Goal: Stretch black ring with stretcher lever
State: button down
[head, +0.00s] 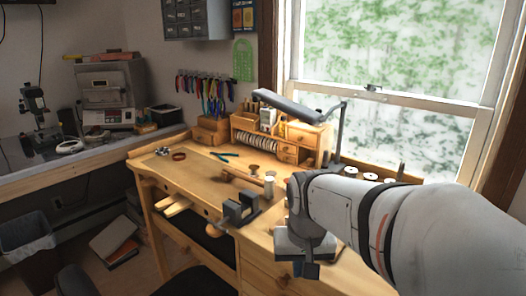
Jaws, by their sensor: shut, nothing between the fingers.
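My arm comes in from the right and bends down at the wrist over the front right of the wooden workbench (205,180). My gripper (309,270) is the small dark end below the wrist; it looks shut and empty, and its fingertips are hard to make out. A grey flat-topped block (290,246) shows right by it, partly covered by my wrist. I cannot pick out the black ring or the stretcher lever for certain. A dark grey vise-like tool (240,208) sits on the bench's front edge, left of my gripper. A small reddish-brown round thing (179,156) lies farther back.
A wooden organizer (290,143) with drawers and a lamp (300,107) stand at the back. A metal cylinder (269,187) and a wooden mallet-like tool (240,180) lie mid-bench. A wooden peg (176,207) juts from the front. The bench's left part is mostly clear.

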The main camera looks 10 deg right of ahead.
jog(key=w+d+r+m+p, duration=0.1)
jog(key=w+d+r, duration=0.1)
jog(key=w+r, duration=0.1)
jog(key=w+d+r+m+p, duration=0.1)
jog(key=w+d+r+p, duration=0.1)
jog(key=w+r, duration=0.2)
jog(key=w+d+r+m+p, duration=0.1)
jog(key=w+r+m+p, duration=0.1)
jog(key=r, duration=0.4)
jog(key=shift+w+d+r, duration=0.2)
jog(key=shift+w, duration=0.25)
jog(key=shift+w+d+r, duration=0.15)
jog(key=shift+w+d, duration=0.05)
jog(key=shift+w, duration=0.25)
jog(key=w+d+r+m+h+p, duration=0.1)
jog(key=w+d+r+m+p, duration=0.3)
jog(key=w+d+r, duration=0.35)
jog(key=shift+m, duration=0.3)
jog(key=x, duration=0.4)
jog(key=a+p+x, duration=0.1)
jog(key=x, duration=0.3)
jog(key=p+x, duration=0.1)
jog(key=x, duration=0.3)
jog(key=shift+s+a+f, duration=0.1)
jog(key=shift+s+a, duration=0.1)
jog(key=shift+a, duration=0.05)
jog(key=shift+a+f, duration=0.1)
jog(key=shift+f, duration=0.2)
